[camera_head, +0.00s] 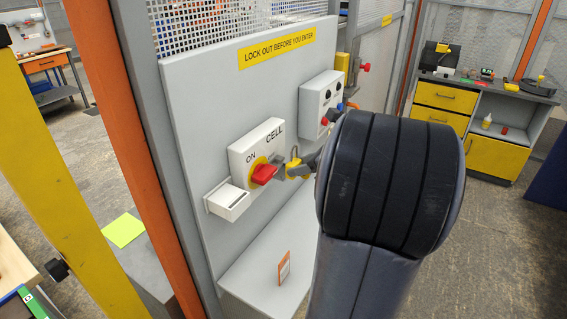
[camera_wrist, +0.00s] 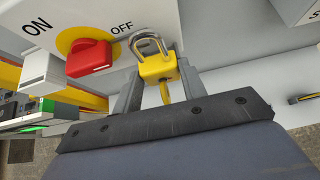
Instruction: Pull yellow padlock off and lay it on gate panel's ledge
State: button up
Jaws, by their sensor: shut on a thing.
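The yellow padlock (camera_wrist: 158,68) with its silver shackle sits between the two grey fingers of my gripper (camera_wrist: 160,76), which is shut on its body. Its shackle points toward the white CELL switch box (camera_head: 257,150). In the wrist view the shackle loop shows to the right of the red handle (camera_wrist: 90,58), with a gap between them. In the head view the padlock (camera_head: 293,166) is small, partly covered by my gripper (camera_head: 299,170), just right of the red handle (camera_head: 264,173). The gate panel's grey ledge (camera_head: 248,272) lies below.
An orange-edged card (camera_head: 284,268) stands on the ledge. A white holder (camera_head: 228,201) juts out left of the switch box. A second control box (camera_head: 319,103) with buttons is to the right. The ledge around the card looks bare; my arm hides its right part.

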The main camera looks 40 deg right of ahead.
jog(key=shift+s, duration=0.1)
jog(key=s, duration=0.1)
jog(key=s+d+p, duration=0.1)
jog(key=s, duration=0.2)
jog(key=shift+d, duration=0.35)
dwell(0.3)
